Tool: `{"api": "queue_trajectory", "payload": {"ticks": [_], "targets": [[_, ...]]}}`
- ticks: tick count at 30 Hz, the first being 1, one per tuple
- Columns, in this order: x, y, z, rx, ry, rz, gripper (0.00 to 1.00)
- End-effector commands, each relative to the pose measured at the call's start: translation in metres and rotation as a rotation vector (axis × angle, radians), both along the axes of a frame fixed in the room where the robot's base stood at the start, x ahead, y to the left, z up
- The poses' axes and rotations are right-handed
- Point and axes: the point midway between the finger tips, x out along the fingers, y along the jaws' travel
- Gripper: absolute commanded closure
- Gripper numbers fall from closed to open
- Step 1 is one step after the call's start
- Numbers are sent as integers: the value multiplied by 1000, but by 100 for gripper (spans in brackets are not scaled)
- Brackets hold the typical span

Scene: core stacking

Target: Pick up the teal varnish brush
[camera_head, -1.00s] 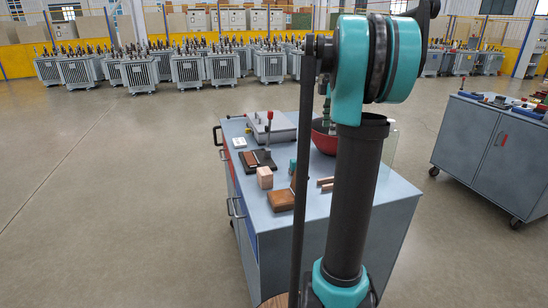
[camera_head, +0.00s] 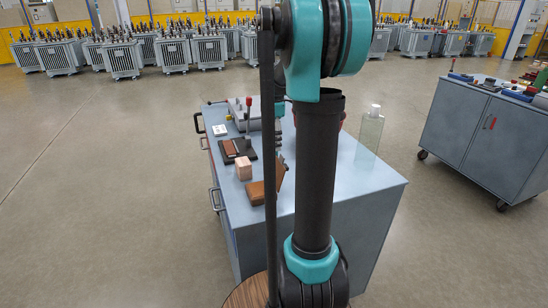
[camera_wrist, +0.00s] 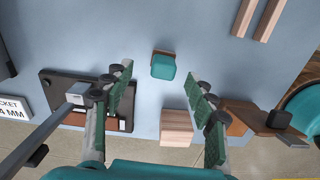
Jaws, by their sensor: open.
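In the wrist view a small teal block-shaped thing with a brown edge (camera_wrist: 163,66) stands on the grey-blue bench top; it seems to be the teal varnish brush, seen nearly end-on. My gripper (camera_wrist: 165,79) is open, its two green-padded fingers apart on the left and right of the picture. The teal thing appears between and slightly beyond the fingertips, with clear space on both sides. Nothing is held. In the head view my own arm hides much of this area, and I cannot make out the brush there with certainty.
A pinkish wooden block (camera_wrist: 176,128) lies near the right finger. A dark board with a metal-handled tool (camera_wrist: 75,98) is on the left, and a brown wooden piece (camera_wrist: 250,115) on the right. Two wooden strips (camera_wrist: 257,18) lie at the top. A clear bottle (camera_head: 370,130) stands on the bench.

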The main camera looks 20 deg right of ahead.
Motion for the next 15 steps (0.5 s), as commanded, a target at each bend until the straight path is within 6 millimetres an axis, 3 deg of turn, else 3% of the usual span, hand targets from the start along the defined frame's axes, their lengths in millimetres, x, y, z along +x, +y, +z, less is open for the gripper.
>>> {"api": "queue_trajectory", "payload": {"ticks": [8, 15], "targets": [[-1, 1, -19, 0, 0, 0, 43], [-4, 4, -53, 0, 0, 0, 43]]}}
